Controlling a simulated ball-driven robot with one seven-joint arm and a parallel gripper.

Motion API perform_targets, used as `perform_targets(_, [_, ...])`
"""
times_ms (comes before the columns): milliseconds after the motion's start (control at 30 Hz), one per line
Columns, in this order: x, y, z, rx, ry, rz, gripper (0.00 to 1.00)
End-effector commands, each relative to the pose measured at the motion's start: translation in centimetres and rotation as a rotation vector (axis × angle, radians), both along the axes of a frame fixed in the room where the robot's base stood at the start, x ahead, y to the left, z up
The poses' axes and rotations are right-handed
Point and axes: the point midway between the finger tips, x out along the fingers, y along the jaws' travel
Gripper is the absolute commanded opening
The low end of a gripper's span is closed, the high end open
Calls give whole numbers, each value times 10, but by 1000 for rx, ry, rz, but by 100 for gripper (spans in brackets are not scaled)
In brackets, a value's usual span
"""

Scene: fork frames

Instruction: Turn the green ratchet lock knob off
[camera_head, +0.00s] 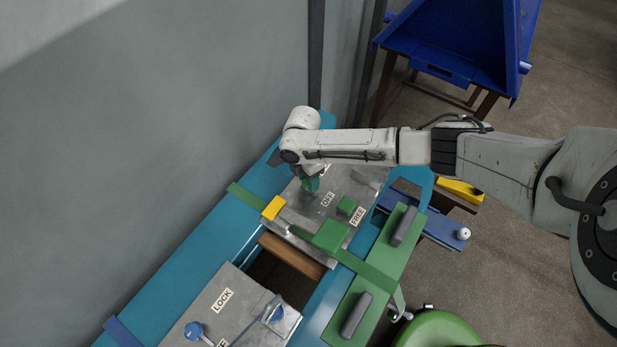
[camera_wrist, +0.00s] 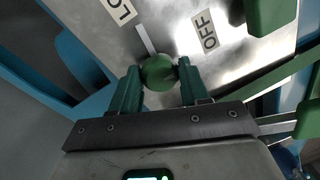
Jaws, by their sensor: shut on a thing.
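The green ratchet lock knob (camera_wrist: 158,75) is a round green ball on a grey metal plate (camera_wrist: 245,62). A thin pale bar runs from the knob between a partly cut-off "LO" label (camera_wrist: 118,10) and the "OFF" label (camera_wrist: 208,33). My gripper (camera_wrist: 160,70) has green fingers, one on each side of the knob, and is shut on it. In the head view my gripper (camera_head: 311,184) points down at the plate, left of the OFF label (camera_head: 328,199). The knob is hard to tell from the fingers there.
A green block (camera_head: 331,236), a smaller green block (camera_head: 345,205) and a yellow block (camera_head: 273,207) stand close by on the plate. A second plate with a blue knob (camera_head: 194,331) and LOCK label is nearer. A grey wall (camera_head: 150,140) rises on the left.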

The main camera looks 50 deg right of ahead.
Motion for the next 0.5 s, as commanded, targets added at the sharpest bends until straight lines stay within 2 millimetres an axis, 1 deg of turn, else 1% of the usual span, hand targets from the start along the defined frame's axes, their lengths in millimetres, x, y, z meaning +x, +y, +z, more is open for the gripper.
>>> perform_targets(500, [-1,0,1,3,-1,-468,15])
